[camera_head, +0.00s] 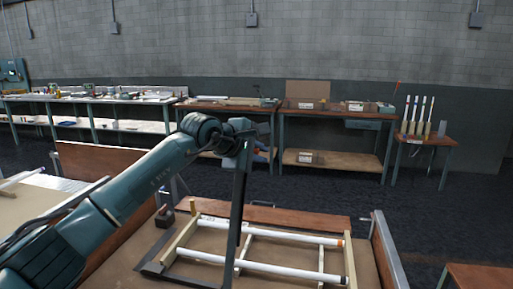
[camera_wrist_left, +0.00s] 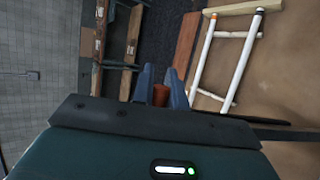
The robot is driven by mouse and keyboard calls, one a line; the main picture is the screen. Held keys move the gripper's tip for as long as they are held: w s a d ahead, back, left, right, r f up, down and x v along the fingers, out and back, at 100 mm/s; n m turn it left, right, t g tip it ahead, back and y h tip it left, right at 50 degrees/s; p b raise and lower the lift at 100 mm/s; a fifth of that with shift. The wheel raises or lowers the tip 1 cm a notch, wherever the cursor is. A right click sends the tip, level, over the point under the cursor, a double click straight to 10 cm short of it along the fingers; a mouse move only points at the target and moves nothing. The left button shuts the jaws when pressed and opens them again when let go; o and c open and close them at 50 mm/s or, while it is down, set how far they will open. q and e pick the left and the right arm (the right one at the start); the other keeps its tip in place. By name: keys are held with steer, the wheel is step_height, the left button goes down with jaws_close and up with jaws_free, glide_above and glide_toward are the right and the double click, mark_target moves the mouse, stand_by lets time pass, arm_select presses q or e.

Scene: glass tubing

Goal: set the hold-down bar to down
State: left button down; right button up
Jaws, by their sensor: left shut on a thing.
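The hold-down bar (camera_head: 237,205) is a long dark metal bar. It stands nearly upright in the head view, rising in front of a wooden frame with white tubes (camera_head: 288,271). My left gripper (camera_head: 245,154) is at the bar's upper end. In the left wrist view its two blue-grey fingers (camera_wrist_left: 161,88) are shut on a reddish-brown handle (camera_wrist_left: 160,96), seemingly the bar's grip. The bar's exact joint with the handle is hidden by the gripper. My right gripper is not in view.
The frame lies on a brown bench with a raised metal-edged side (camera_head: 385,250) at right. Back benches (camera_head: 330,112) and a stand with white tubes (camera_head: 416,134) are farther off, across dark floor.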

arm_select(q)
steer(key=shift+w+d+f, duration=0.1)
steer(key=shift+w+f, duration=0.05)
steer(key=shift+f, duration=0.2)
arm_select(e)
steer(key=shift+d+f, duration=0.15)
arm_select(q)
steer(key=c, duration=1.4)
jaws_free()
steer(key=shift+r, duration=0.1)
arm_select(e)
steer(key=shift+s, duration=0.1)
arm_select(q)
steer(key=shift+s+a+r, duration=0.25)
steer(key=shift+s+a, duration=0.05)
steer(key=shift+a, duration=0.05)
steer(key=b+v, duration=0.3)
steer(key=v, duration=0.9)
steer(key=shift+b, duration=0.35)
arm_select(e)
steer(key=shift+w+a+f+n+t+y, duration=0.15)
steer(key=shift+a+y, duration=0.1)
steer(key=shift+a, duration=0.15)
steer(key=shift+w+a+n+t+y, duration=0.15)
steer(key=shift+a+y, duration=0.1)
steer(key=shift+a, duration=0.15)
